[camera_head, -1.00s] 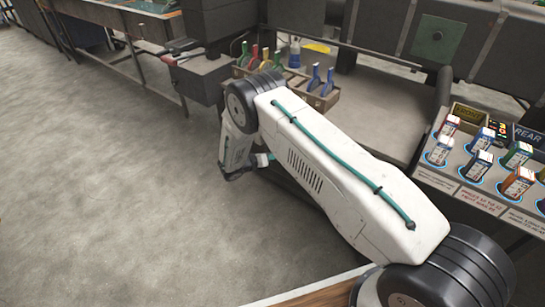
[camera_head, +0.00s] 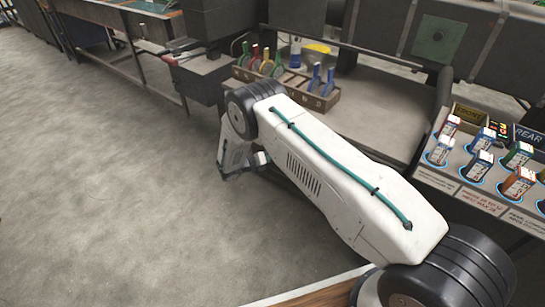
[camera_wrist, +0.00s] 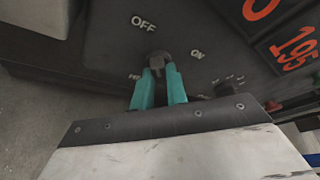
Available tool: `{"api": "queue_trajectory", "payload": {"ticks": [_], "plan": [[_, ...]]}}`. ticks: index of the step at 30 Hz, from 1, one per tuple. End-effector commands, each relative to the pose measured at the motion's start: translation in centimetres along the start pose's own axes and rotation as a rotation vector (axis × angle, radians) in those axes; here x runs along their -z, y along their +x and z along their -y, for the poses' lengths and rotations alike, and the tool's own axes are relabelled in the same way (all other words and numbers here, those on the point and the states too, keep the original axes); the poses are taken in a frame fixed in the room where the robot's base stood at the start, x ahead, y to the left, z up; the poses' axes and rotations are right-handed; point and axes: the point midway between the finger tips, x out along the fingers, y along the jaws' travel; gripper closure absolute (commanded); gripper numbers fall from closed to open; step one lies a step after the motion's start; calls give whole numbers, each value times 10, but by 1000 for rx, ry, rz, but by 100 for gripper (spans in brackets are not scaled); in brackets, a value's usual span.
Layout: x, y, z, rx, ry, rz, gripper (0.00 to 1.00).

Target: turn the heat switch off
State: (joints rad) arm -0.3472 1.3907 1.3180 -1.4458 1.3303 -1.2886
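The heat switch (camera_wrist: 157,63) is a small dark knob on a dark panel in the wrist view, below the white OFF mark (camera_wrist: 143,23) and left of the ON mark (camera_wrist: 197,54). My gripper (camera_wrist: 159,72) has two teal fingers, one on each side of the knob's grip. They look closed against it with only the grip's width between them. The fingers hide the lower part of the knob, and I cannot tell which mark it points to. In the head view the switch cannot be made out, and my arm hides most of the gripper.
An orange 195 display (camera_wrist: 294,47) is right of the switch. In the head view a wooden holder (camera_head: 297,88) with several coloured tools stands on the bench. A counter (camera_head: 440,181) with several small boxes is at the right. The floor (camera_head: 110,190) at left is clear.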

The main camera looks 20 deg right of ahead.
Motion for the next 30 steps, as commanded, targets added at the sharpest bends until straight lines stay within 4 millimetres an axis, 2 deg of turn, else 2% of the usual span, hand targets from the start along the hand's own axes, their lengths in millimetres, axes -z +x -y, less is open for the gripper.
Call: {"api": "queue_trajectory", "payload": {"ticks": [1,2,16,20,25,30], "plan": [[-7,3,2,1,9,5,69],[-7,3,2,1,9,5,64],[-6,0,3,5,8,4,64],[-5,-19,0,-1,6,6,64],[-4,-54,-2,-6,2,10,64],[-3,-76,-3,-7,0,9,64]]}}
